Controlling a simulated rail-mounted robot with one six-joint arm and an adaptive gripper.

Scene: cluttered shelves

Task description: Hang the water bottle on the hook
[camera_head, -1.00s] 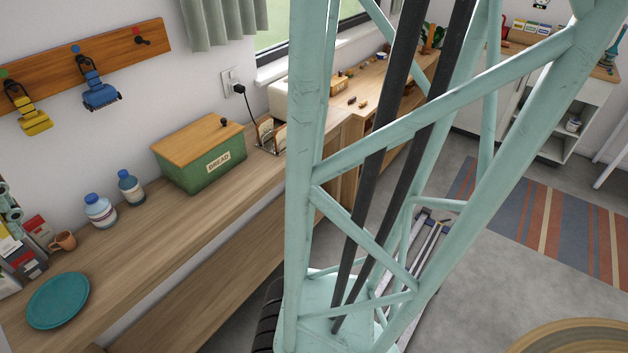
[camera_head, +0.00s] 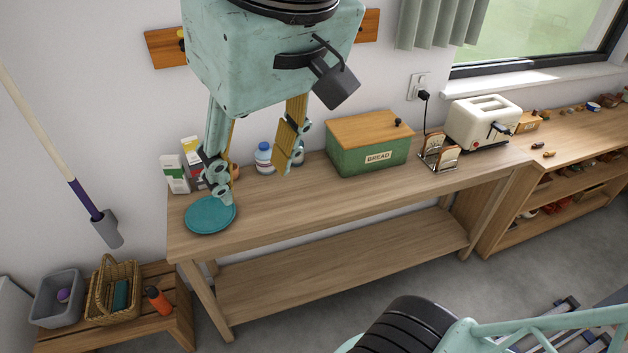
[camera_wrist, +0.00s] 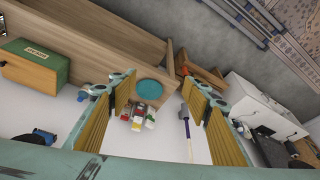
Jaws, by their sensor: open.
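My gripper (camera_head: 254,180) is open and empty above the wooden counter, between the teal plate and the bread box in the head view. Its two fingers also show wide apart in the wrist view (camera_wrist: 158,79). A clear bottle with a blue cap (camera_head: 263,158) stands upright on the counter, seen between the fingers. A second bottle (camera_head: 298,157) is mostly hidden behind the right finger. An orange bottle with a dark cap (camera_head: 157,300) is on the low bench at bottom left. The wooden hook rail (camera_head: 165,50) on the wall is mostly hidden behind my wrist.
A teal plate (camera_head: 211,214) and cartons (camera_head: 175,174) are at the counter's left end. A green bread box (camera_head: 365,156), toast rack (camera_head: 440,152) and toaster (camera_head: 484,122) stand right. A grey bin (camera_head: 57,300) and basket (camera_head: 113,290) sit on the bench. The counter's front middle is clear.

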